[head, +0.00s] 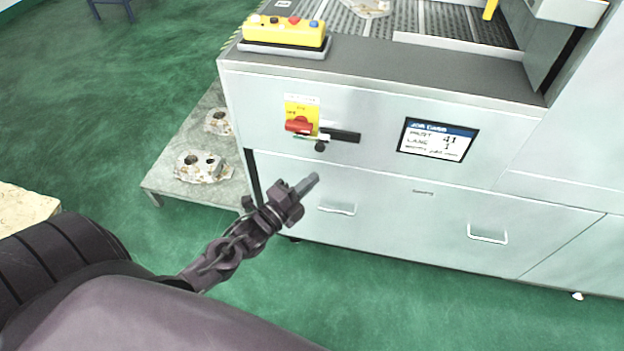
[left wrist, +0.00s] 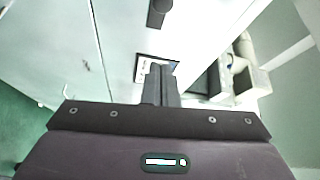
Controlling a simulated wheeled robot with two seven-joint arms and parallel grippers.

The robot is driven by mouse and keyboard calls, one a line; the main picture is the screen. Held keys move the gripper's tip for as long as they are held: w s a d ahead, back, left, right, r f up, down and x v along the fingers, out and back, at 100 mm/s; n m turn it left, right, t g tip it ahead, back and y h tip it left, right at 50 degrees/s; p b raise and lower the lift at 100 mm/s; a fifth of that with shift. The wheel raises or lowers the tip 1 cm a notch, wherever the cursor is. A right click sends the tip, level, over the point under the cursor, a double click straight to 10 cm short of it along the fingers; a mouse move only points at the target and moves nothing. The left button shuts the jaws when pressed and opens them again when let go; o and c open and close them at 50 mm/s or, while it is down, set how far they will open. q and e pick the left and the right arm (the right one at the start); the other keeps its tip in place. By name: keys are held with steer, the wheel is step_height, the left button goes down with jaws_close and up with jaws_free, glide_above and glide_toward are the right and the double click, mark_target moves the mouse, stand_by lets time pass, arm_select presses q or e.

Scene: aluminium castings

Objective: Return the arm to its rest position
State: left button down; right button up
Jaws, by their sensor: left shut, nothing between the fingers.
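My left gripper (head: 309,184) reaches in from the lower left in the head view and is held out in front of the light grey machine cabinet (head: 375,185). Its fingers are together with nothing between them. In the left wrist view the closed fingers (left wrist: 161,84) point toward the cabinet front, with the job card screen (left wrist: 150,66) beyond them. Whether the fingers touch the cabinet cannot be told, but a gap seems to show. My right gripper is not in view.
The cabinet carries a red rotary switch (head: 299,125) on a yellow plate, a job card screen (head: 438,139) and drawer handles. A yellow button box (head: 284,31) sits on top. A low grey platform (head: 165,178) with castings (head: 201,167) stands left. Green floor (head: 400,305) is clear in front.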

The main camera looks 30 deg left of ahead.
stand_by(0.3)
arm_select(q)
steer(key=s+a+f+n+g+y, duration=0.1)
steer(key=s+f+n+g, duration=0.25)
steer(key=f, duration=0.65)
steer(key=s+f+n+g+y, duration=0.1)
steer(key=s+f+n+g, duration=0.3)
steer(key=f, duration=0.6)
steer(key=s+a+f+n+g+y, duration=0.15)
steer(key=s+f, duration=0.35)
steer(key=f, duration=0.5)
steer(key=s+d+f+n+g, duration=0.2)
steer(key=s+f, duration=0.6)
steer(key=s, duration=0.5)
steer(key=s+d+f+n+g, duration=0.3)
steer(key=s+f+n+g, duration=0.2)
steer(key=s, duration=0.8)
step_height(320, 180, down, 3)
steer(key=shift+d+r+n+g+y, duration=0.15)
steer(key=shift+n+g+y, duration=0.2)
steer(key=shift+g, duration=0.25)
